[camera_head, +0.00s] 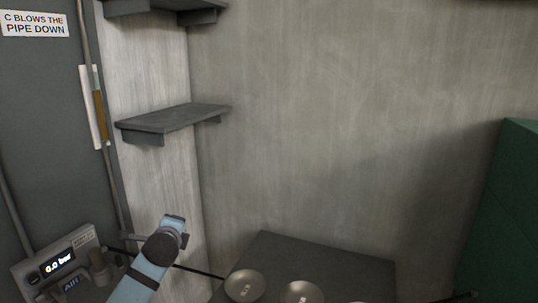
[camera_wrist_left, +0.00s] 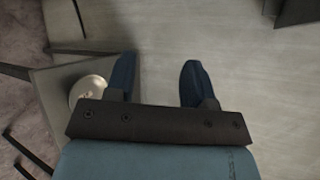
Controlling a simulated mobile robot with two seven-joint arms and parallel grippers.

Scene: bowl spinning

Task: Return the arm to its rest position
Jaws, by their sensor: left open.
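My left arm (camera_head: 146,274), light blue with a dark joint, reaches up from the lower left in the head view. In the left wrist view my left gripper (camera_wrist_left: 157,80) has its two blue fingers spread apart, with nothing between them. A round metal bowl (camera_wrist_left: 88,90) shows beside the left finger there, on the corner of a dark table, apart from the finger as far as I can tell. My right gripper is not in view.
A dark table (camera_head: 325,258) at the bottom holds metal bowls (camera_head: 244,286), cut off by the frame edge. A shelf (camera_head: 172,119) juts from the wall above my arm. A gauge panel (camera_head: 58,264) reading 0.0 bar is at lower left. A green block (camera_head: 512,200) stands at right.

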